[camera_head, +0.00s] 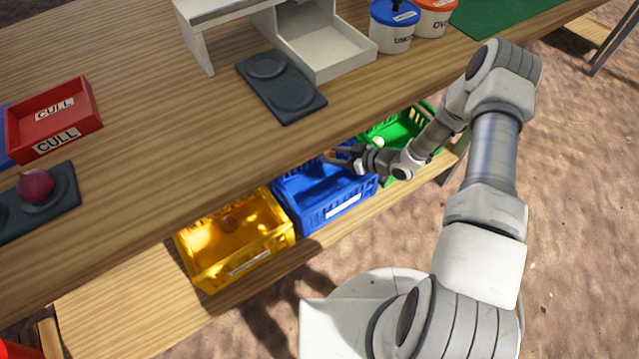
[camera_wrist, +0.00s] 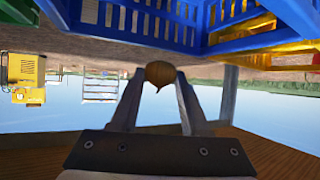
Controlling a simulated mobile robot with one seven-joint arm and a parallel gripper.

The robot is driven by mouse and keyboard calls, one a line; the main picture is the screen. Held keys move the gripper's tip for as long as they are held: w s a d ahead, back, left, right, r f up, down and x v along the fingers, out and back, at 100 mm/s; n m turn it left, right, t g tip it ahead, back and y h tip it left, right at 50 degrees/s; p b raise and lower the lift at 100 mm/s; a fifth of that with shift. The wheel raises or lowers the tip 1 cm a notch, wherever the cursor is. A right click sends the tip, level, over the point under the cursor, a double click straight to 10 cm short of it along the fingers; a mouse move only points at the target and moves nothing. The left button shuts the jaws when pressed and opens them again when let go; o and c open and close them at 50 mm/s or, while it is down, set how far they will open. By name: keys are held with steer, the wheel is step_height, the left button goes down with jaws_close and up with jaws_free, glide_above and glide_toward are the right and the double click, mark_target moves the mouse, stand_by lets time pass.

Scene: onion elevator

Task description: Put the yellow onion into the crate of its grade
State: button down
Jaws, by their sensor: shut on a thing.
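My gripper (camera_head: 338,154) is shut on the yellow onion, at the blue crate's back part. In the wrist view the yellow onion (camera_wrist: 159,73) is brownish-gold and sits between my two fingertips (camera_wrist: 158,80). On the lower shelf stand a yellow crate (camera_head: 213,272), a blue crate (camera_head: 308,221) in the middle and a green crate (camera_head: 432,118). A brown onion (camera_head: 229,222) lies in the yellow crate. The crates' white labels are too small to read. In the wrist view the blue crate (camera_wrist: 150,22) shows upside down, above the onion.
The table's wooden top overhangs the shelf crates. On it are a red CULL crate (camera_head: 80,110), a red onion (camera_head: 35,185) in a dark tray, an empty dark tray (camera_head: 283,88), a white stand (camera_head: 320,45) and two lidded tubs (camera_head: 395,35).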

steer(key=shift+c, duration=1.5)
jaws_free()
steer(key=shift+d, duration=0.1)
steer(key=p+v, duration=0.5)
steer(key=v, duration=1.2)
steer(key=shift+r+p, duration=0.15)
steer(key=shift+p, duration=0.2)
steer(key=shift+s+d, duration=0.15)
steer(key=shift+d, duration=0.1)
